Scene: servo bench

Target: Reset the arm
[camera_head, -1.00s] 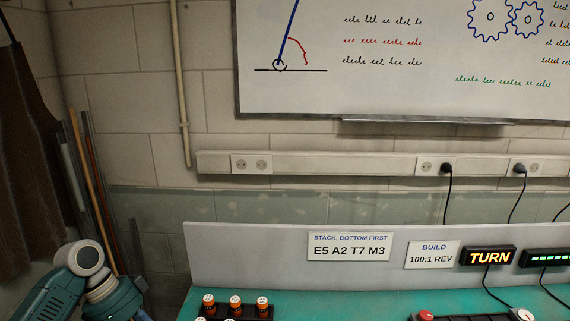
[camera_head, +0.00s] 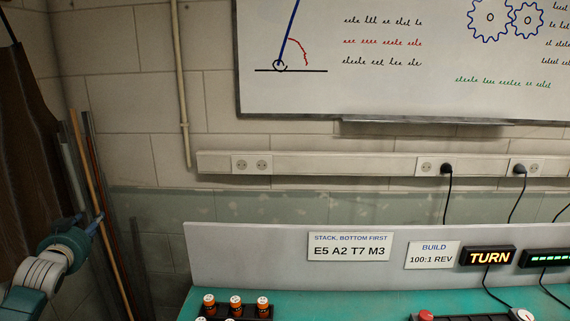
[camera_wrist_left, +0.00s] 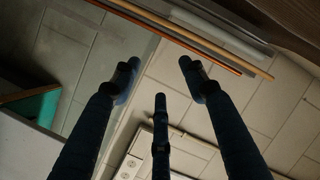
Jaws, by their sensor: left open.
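My left arm shows in the lower left corner of the head view, with teal and white links. The dark blue tip of my left gripper (camera_head: 95,225) shows small there, in front of the rods by the wall. In the left wrist view my left gripper (camera_wrist_left: 158,78) has its three dark fingers spread apart, with nothing between them. Behind them are the wall and the rods. My right gripper is in neither view.
The teal bench (camera_head: 350,304) fills the lower right, with several orange-and-black cylinders (camera_head: 236,307) at its left end. A grey back panel (camera_head: 215,250) with signs stands behind it. Long rods (camera_head: 98,190) and a brown apron (camera_head: 25,130) are at the left.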

